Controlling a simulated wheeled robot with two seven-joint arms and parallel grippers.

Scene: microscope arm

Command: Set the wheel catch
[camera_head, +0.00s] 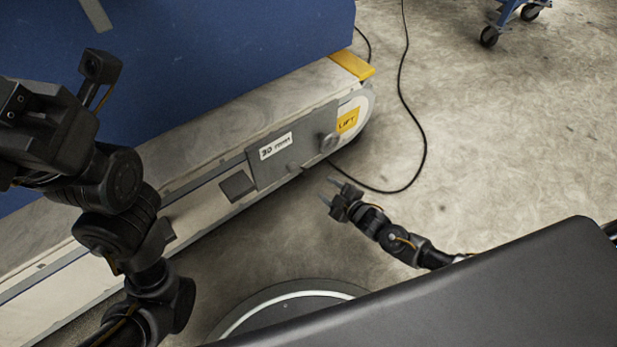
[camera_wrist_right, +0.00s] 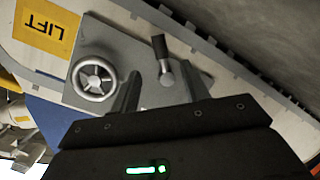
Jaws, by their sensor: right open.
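A spoked metal handwheel (camera_wrist_right: 93,78) sits on a grey panel (camera_wrist_right: 125,50) in the right wrist view. Beside it on the same panel is a small lever with a black grip (camera_wrist_right: 159,46) and a round metal pivot (camera_wrist_right: 167,79), probably the wheel catch. In the head view the wheel (camera_head: 327,142) is small, by the LIFT label, and the lever is not clear. My right gripper (camera_head: 329,190) is open and empty, apart from the panel. Its fingers (camera_wrist_right: 160,92) show on either side of the lever's pivot in the wrist view. My left gripper (camera_head: 35,130) is at the far left; its fingertips are unclear.
The panel is on the side of a long pale base (camera_head: 215,115) under a blue body (camera_head: 210,50). A yellow LIFT label (camera_head: 347,120) marks its end. A black cable (camera_head: 424,150) lies on the floor. A blue wheeled cart (camera_head: 510,15) stands far right.

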